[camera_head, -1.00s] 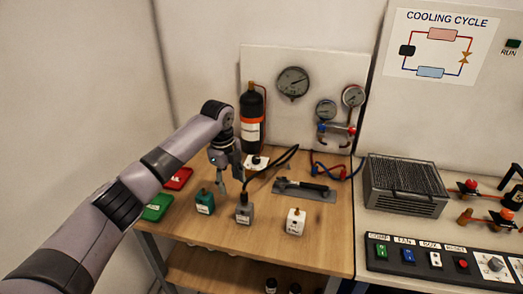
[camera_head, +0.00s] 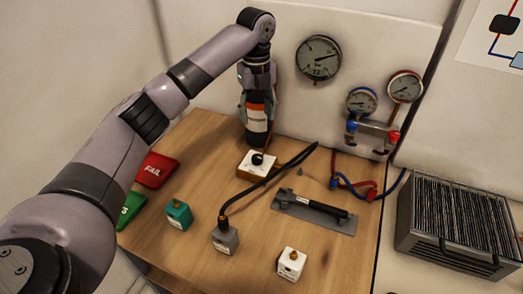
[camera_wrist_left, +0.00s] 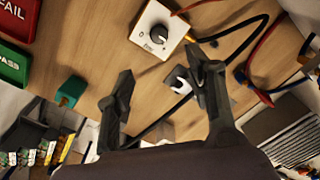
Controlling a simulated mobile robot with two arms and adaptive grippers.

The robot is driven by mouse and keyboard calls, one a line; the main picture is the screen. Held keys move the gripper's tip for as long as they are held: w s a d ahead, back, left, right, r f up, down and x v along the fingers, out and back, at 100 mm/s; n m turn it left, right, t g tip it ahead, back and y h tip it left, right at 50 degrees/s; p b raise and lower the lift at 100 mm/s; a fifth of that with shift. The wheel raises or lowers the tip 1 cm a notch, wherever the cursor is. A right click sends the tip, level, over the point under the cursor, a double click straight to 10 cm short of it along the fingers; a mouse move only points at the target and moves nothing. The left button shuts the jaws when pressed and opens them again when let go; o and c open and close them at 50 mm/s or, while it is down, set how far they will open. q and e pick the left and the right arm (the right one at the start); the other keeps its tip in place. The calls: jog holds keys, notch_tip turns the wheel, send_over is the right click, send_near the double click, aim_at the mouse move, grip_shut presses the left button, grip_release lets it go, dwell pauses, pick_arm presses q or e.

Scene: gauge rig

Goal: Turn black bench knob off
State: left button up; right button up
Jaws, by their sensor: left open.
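The black bench knob (camera_head: 257,159) sits on a small white box (camera_head: 249,170) near the back of the wooden bench. In the left wrist view the knob (camera_wrist_left: 158,34) and its white box show at the top, ahead of the fingertips. My left gripper (camera_wrist_left: 162,78) is open and empty, its two fingers apart. The knob is beyond the fingers, not between them. My right gripper is not in view.
A black hose from a grey block (camera_head: 225,240) runs right beside the knob box. A grey tray (camera_head: 313,212) lies to the right. Teal (camera_head: 179,215) and white (camera_head: 291,263) blocks stand in front. Red FAIL (camera_head: 155,170) and green (camera_head: 130,209) pads lie left. Gauges hang behind.

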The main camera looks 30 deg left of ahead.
aim_at(257, 157)
pick_arm(q)
notch_tip(257, 157, down, 15)
jog(key=shift+s+r+p, duration=0.1)
jog(key=shift+s+p, duration=0.05)
jog(key=shift+p, duration=0.9)
jog(key=shift+f, duration=0.65)
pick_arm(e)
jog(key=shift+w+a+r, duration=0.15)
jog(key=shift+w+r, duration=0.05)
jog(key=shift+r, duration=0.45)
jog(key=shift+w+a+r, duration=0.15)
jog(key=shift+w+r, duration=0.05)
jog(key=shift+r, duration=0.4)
pick_arm(q)
jog(key=shift+c, duration=0.4)
jog(key=c, duration=1.1)
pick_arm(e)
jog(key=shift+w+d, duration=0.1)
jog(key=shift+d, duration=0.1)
